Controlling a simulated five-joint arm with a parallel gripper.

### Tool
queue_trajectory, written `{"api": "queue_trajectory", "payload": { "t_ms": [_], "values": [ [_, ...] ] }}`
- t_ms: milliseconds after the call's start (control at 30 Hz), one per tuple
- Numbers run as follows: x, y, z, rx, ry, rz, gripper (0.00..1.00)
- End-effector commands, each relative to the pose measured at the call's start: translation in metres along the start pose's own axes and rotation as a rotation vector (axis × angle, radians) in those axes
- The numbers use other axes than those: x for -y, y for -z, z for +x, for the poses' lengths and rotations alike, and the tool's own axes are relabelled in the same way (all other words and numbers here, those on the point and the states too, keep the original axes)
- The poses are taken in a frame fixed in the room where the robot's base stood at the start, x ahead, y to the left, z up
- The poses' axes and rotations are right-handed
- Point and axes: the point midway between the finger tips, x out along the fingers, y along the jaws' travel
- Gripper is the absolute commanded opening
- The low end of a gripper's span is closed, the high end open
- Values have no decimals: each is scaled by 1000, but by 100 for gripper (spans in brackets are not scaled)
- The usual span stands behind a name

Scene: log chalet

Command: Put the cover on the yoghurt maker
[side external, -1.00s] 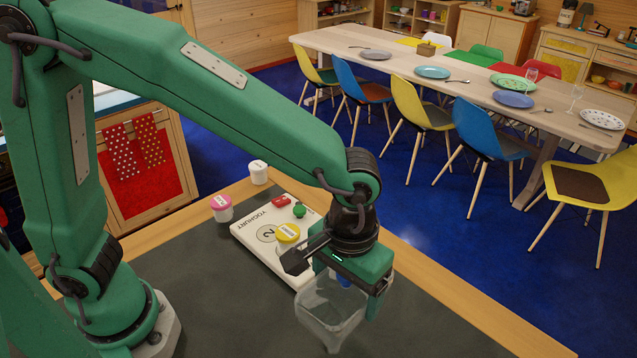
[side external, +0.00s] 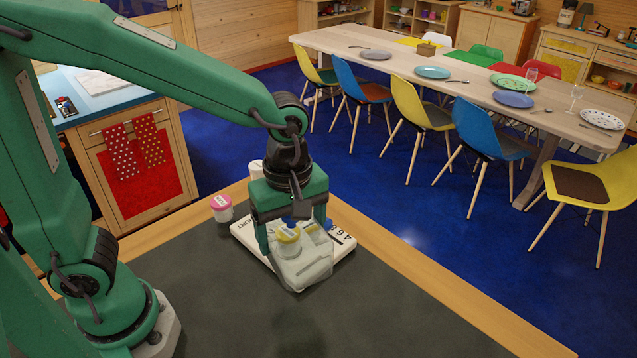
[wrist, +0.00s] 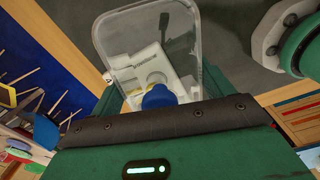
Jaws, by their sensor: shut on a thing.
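The clear cover (side external: 310,268) has a blue knob, which shows in the wrist view (wrist: 160,97). My gripper (side external: 293,222) is shut on this knob. The cover hangs over the yoghurt maker, a flat white base (side external: 345,243) with printed letters. A yellow-lidded jar (side external: 289,236) shows through the cover. In the side view the cover's near end reaches past the base's front edge. I cannot tell whether the cover touches the base. In the wrist view the base (wrist: 150,66) is seen through the clear cover wall (wrist: 195,50). The gripper and cover hide much of the base.
A white jar (side external: 256,168) stands behind, partly hidden by my gripper. The mat in front and to the right is clear. The wooden table edge (side external: 400,255) runs behind.

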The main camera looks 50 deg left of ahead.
Motion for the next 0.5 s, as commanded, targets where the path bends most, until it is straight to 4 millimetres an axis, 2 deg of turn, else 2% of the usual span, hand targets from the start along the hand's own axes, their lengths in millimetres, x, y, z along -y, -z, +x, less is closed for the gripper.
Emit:
{"api": "queue_trajectory", "payload": {
  "t_ms": [200, 500],
  "values": [
    [9, 18, -4, 1, -2, -215, 55],
    [13, 24, -4, 0, -1, -294, 55]
  ]
}}
